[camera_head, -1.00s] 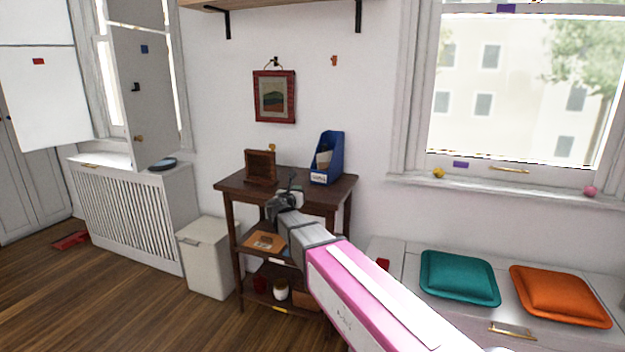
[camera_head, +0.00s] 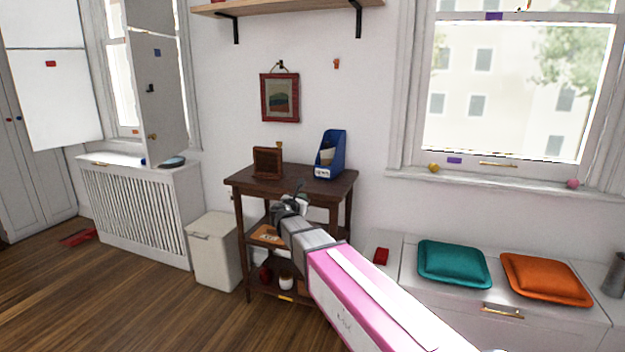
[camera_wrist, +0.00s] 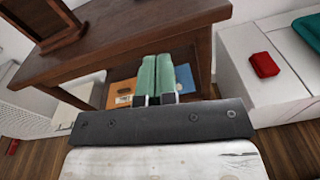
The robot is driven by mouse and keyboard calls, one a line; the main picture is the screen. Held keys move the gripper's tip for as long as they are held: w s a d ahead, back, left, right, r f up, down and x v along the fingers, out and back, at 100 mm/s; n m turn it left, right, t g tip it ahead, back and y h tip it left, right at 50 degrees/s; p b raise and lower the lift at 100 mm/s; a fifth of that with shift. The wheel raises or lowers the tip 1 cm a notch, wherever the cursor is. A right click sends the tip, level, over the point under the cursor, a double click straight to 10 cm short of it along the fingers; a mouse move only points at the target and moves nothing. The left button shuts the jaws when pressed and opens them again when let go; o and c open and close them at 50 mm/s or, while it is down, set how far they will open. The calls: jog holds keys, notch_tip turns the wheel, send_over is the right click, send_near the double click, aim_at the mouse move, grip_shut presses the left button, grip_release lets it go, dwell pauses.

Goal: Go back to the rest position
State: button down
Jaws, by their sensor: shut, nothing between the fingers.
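My gripper (camera_head: 292,202) is in front of the dark wooden shelf table (camera_head: 330,186) in the head view, at the end of my pink and grey arm. In the wrist view its two green fingers (camera_wrist: 156,76) are together, with nothing between them. They point toward the front of the table (camera_wrist: 120,48), whose top edge lies just beyond. The gripper appears apart from the table, though the exact gap is hard to tell.
A wooden frame (camera_head: 267,162) and a blue file holder (camera_head: 331,156) stand on the tabletop. A white bin (camera_head: 213,252) is left of it. Right is a white bench (camera_head: 540,313) with teal (camera_head: 453,264) and orange cushions (camera_head: 545,279). Open floor (camera_head: 120,305) lies left.

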jog(key=s+d+f+m+g, duration=0.5)
jog(key=s+d+f+m, duration=0.1)
jog(key=d+f+m, duration=0.25)
jog(key=s+d+f+m+g, duration=0.45)
jog(key=d+f+m, duration=0.25)
jog(key=d, duration=0.3)
jog(key=s+d+f+m+g+y, duration=0.2)
jog(key=s+f+m+g+y, duration=0.1)
jog(key=s+f+m, duration=0.2)
jog(key=s+d+f+m+g+y, duration=0.2)
jog(key=s+f+m, duration=0.3)
jog(key=s+m, duration=0.4)
jog(key=s+g+y, duration=0.1)
jog(key=s, duration=0.3)
jog(key=shift+d+f, duration=0.3)
jog(key=shift+s+m+g, duration=0.1)
jog(key=shift+m+g, duration=0.15)
